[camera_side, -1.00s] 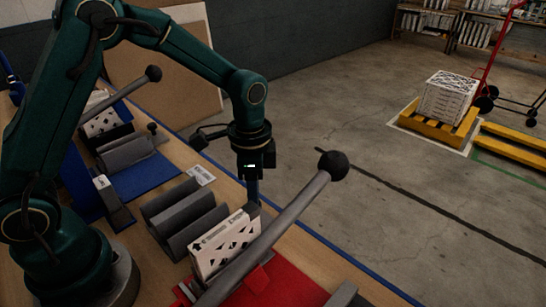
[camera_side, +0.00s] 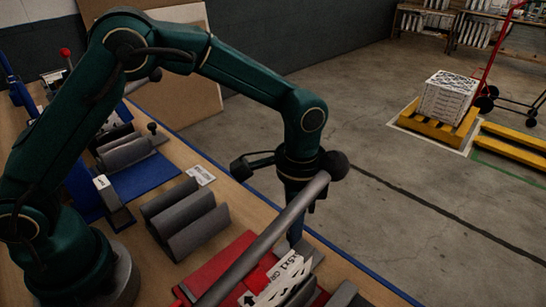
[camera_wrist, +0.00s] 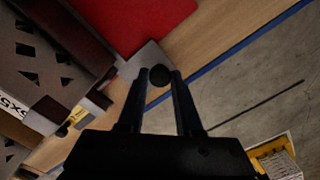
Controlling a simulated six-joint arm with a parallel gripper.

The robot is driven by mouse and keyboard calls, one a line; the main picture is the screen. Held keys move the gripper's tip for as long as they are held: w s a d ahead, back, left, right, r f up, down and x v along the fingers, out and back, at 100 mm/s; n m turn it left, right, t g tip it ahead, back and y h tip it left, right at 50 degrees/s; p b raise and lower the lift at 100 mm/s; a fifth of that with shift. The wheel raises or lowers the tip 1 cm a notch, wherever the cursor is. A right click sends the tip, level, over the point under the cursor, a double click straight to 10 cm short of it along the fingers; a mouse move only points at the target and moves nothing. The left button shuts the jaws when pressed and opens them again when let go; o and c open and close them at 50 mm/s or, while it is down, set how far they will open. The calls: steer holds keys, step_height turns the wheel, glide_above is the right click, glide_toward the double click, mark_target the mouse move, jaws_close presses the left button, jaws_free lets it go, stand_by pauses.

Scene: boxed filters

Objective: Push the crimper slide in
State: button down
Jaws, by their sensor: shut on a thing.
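The crimper's red base (camera_side: 215,266) lies at the front of the bench, with a long grey lever (camera_side: 262,240) ending in a black ball (camera_side: 334,165) slanting above it. A white boxed filter (camera_side: 285,277) with dark printed marks sits over the red base, partly behind the lever. It also shows at the left in the wrist view (camera_wrist: 40,60). My gripper (camera_wrist: 160,78) is shut on a small dark knob (camera_wrist: 159,75), beside the filter. In the side view the fingers are mostly hidden behind the lever and filter; the slide itself is mostly hidden.
A grey grooved rack (camera_side: 185,217) stands left of the crimper. A blue mat (camera_side: 143,178) with another fixture lies farther back. The blue bench edge (camera_side: 345,262) runs close beside my gripper. A pallet with a white stack (camera_side: 448,97) stands on the floor beyond.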

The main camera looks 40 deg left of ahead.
steer(key=shift+d+r, duration=0.1)
steer(key=shift+d, duration=0.25)
steer(key=shift+w, duration=0.1)
steer(key=c, duration=0.6)
jaws_free()
steer(key=shift+a, duration=0.1)
step_height(320, 180, up, 4)
steer(key=shift+f, duration=0.2)
steer(key=a+r, duration=0.2)
steer(key=a, duration=0.2)
steer(key=a+r, duration=0.5)
steer(key=a, duration=0.2)
steer(key=shift+a+r, duration=0.15)
steer(key=shift+a, duration=0.15)
